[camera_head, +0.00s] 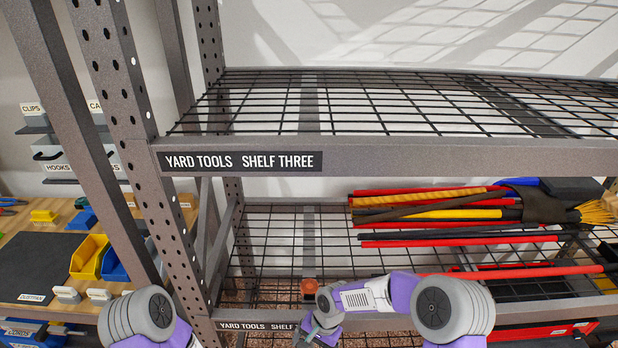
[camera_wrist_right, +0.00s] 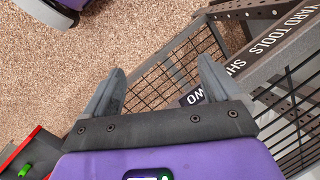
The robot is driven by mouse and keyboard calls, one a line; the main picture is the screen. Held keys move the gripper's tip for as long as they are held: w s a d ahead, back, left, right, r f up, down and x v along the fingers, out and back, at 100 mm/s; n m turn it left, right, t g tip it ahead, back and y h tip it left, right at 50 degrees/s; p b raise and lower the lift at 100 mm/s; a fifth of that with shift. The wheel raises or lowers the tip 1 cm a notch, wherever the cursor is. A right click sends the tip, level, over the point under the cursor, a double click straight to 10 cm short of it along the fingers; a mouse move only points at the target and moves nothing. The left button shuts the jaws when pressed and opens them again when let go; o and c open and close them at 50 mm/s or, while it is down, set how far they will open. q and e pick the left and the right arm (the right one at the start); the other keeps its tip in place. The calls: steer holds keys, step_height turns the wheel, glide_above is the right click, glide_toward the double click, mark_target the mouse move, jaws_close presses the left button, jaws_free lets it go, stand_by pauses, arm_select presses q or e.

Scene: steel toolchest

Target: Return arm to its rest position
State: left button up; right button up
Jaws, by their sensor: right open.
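My right arm (camera_head: 375,296), purple and grey, reaches across the lower front of the shelving in the head view. My right gripper (camera_head: 306,338) is at the bottom edge of that view, close to the label on the lower shelf's front beam. In the right wrist view my right gripper (camera_wrist_right: 160,88) has its two grey fingers wide apart with nothing between them. The speckled floor and wire mesh lie beyond the fingers. My left arm shows only as a rounded grey and purple joint (camera_head: 142,318) at the lower left; its gripper is outside the views.
The shelf three beam (camera_head: 430,157) crosses above my right arm. Red-handled yard tools (camera_head: 450,215) lie on the lower wire shelf. A steel upright (camera_head: 150,180) stands left of the gripper. Yellow (camera_head: 88,258) and blue bins sit on the left bench.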

steer(key=s+d+f+n, duration=0.1)
steer(key=s+d+f, duration=0.2)
steer(key=s+f, duration=0.1)
steer(key=s+d+f+n+t+y, duration=0.1)
steer(key=s+d+f, duration=0.1)
steer(key=s+f, duration=0.2)
steer(key=s+d+f, duration=0.3)
steer(key=s+f, duration=0.1)
steer(key=s, duration=0.5)
steer(key=shift+d+n+t, duration=0.3)
steer(key=shift+d+n, duration=0.05)
steer(key=shift+n, duration=0.05)
